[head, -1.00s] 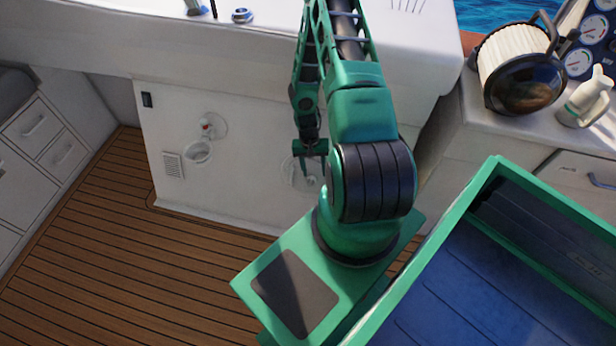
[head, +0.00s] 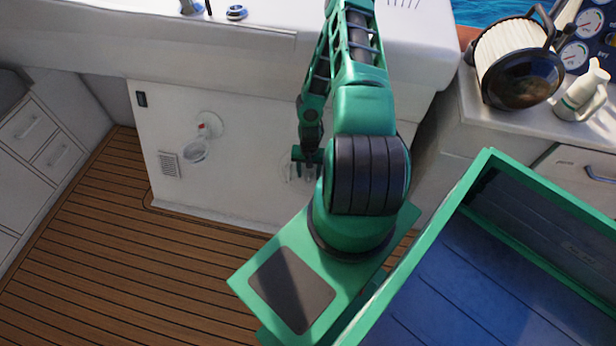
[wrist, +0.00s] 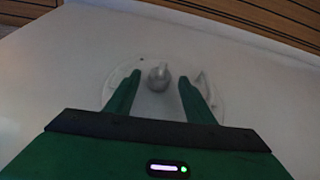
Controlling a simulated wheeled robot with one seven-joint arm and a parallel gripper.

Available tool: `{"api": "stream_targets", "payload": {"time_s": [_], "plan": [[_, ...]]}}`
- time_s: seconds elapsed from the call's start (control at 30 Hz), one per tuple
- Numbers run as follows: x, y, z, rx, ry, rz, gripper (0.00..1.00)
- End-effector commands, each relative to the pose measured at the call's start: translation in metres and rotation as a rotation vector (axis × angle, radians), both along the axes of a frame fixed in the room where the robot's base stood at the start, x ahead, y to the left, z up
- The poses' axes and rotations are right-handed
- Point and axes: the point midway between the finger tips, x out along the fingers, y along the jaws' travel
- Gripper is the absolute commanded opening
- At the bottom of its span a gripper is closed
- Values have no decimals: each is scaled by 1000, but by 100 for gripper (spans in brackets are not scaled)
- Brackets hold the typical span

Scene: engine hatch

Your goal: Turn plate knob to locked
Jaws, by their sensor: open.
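In the wrist view a round, pale plate (wrist: 155,104) is set in the white panel, with a small grey knob (wrist: 158,77) near its middle. My gripper (wrist: 157,84) is open, with one green finger on each side of the knob and a gap to both. I cannot tell how deep the fingertips reach around the knob. A small light mark (wrist: 199,77) shows on the plate to the right of the knob. In the head view my gripper (head: 308,166) is at the white panel, and my arm hides most of the plate (head: 291,171).
The white counter (head: 230,50) overhangs the panel. Wooden floor (head: 110,245) lies clear at left. A green-rimmed blue bin (head: 450,280) stands at right.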

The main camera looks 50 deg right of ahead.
Motion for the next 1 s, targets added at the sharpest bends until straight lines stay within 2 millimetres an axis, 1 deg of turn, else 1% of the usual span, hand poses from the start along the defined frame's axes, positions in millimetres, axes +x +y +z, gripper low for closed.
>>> {"api": "stream_targets", "payload": {"time_s": [0.03,0.2,0.33,0.57,0.6,0.67,0.7,0.73,0.77,1.0], "plan": [[0,0,-7,1,1,-1,49],[0,-1,-20,0,0,-2,49],[0,-1,-23,-1,-1,-1,49],[0,-1,-23,-1,0,0,49],[0,-1,-23,-1,0,0,44],[0,-1,-23,-1,0,0,30],[0,-1,-23,-1,-1,0,20],[0,0,-23,-1,-1,0,13],[0,0,-23,-1,-1,0,8],[1,1,-24,-9,19,15,8]]}}
